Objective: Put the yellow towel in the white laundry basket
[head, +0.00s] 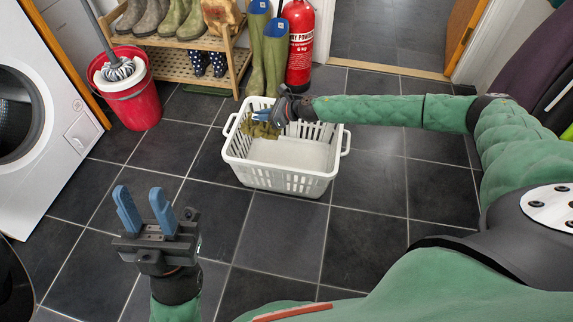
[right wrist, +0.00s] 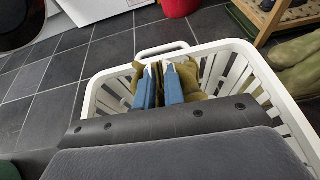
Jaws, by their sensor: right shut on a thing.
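The white laundry basket (head: 290,179) stands on the floor tiles in the middle of the head view. The yellow towel (head: 262,130) looks olive-yellow and hangs inside the basket's back left corner. My right gripper (head: 262,115) is over that corner, shut on the towel. In the right wrist view the towel (right wrist: 190,76) bunches on both sides of the blue fingers (right wrist: 162,85), within the basket rim (right wrist: 225,48). Whether the towel touches the basket floor is hidden. My left gripper (head: 146,210) is open and empty, at the lower left, away from the basket.
A red bucket (head: 135,105) with a mop stands at the back left, by a white washing machine (head: 45,130). A wooden rack (head: 175,63) with boots, green wellies (head: 275,55) and a red fire extinguisher (head: 299,45) stand behind the basket. The floor around the basket is clear.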

